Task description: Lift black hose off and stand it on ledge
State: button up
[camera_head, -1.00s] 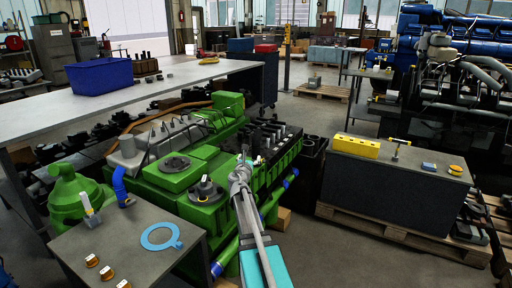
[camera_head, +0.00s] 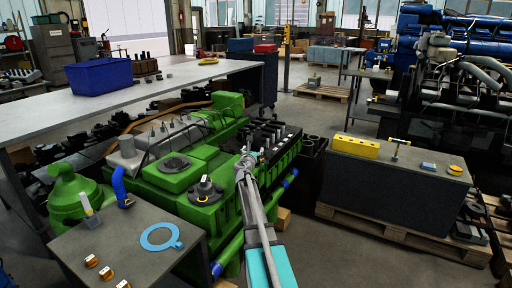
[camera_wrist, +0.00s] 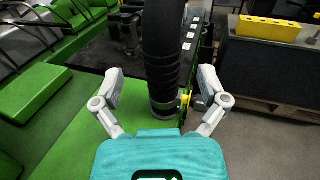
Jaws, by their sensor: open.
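The black ribbed hose (camera_wrist: 165,45) stands up in the middle of the wrist view, with a grey band near its lower end. Its top runs out of the picture. My gripper (camera_wrist: 160,76) is open, with one finger to each side of the hose and visible gaps between. In the head view my gripper (camera_head: 246,164) is over the right side of the green engine (camera_head: 165,178), by its row of black parts. I cannot pick out the hose clearly there, nor tell which surface is the ledge.
A dark block-like bench (camera_head: 395,190) stands right of the engine, bearing a yellow block (camera_head: 357,147) and small parts. A long worktop (camera_head: 150,95) carries a blue bin (camera_head: 99,76).

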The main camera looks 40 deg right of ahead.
aim_at(255, 146)
jog(key=shift+x, duration=2.6)
jog(key=shift+s, duration=0.1)
grip_shut()
